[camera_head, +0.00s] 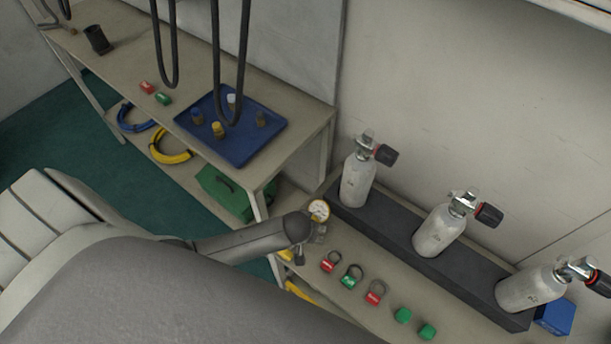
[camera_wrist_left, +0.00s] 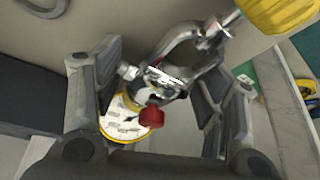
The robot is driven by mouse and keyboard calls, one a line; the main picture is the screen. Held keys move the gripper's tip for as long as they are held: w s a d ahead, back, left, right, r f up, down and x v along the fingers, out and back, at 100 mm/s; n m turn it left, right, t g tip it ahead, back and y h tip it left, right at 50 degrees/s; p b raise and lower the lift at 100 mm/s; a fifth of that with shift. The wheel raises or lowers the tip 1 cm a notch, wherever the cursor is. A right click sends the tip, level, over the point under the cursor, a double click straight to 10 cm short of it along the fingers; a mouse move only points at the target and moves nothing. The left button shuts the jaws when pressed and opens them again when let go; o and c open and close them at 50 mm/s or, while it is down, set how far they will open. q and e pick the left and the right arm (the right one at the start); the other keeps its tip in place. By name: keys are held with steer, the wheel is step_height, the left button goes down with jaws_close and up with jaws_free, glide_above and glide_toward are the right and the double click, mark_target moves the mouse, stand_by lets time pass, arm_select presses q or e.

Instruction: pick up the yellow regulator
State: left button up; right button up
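The yellow regulator shows best in the left wrist view as a metal yoke body (camera_wrist_left: 170,75) with a red knob and a yellow-rimmed white gauge. A large yellow part (camera_wrist_left: 280,10) is at the upper right of that view. In the head view its gauge (camera_head: 318,210) shows beside my left gripper (camera_head: 312,238) above the bench; my arm hides most of the rest. In the left wrist view my left gripper (camera_wrist_left: 158,100) has its fingers wide apart, with the metal body between them. I see no clear grip on it. My right gripper is not in view.
Cylinders with black-knobbed valves (camera_head: 440,230) stand in a dark rack (camera_head: 400,235) behind the gripper. Red and green tags (camera_head: 351,276) and green blocks (camera_head: 403,315) lie on the bench in front. A blue tray (camera_head: 270,145) and hanging black hoses (camera_head: 240,60) are at the upper left.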

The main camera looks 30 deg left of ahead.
arm_select(q)
steer(key=c, duration=0.9)
steer(key=shift+r, duration=0.15)
steer(key=shift+r, duration=0.3)
step_height(320, 180, up, 2)
steer(key=shift+w+r, duration=0.1)
steer(key=s+d+r, duration=1)
steer(key=shift+b, duration=0.3)
steer(key=shift+a, duration=0.1)
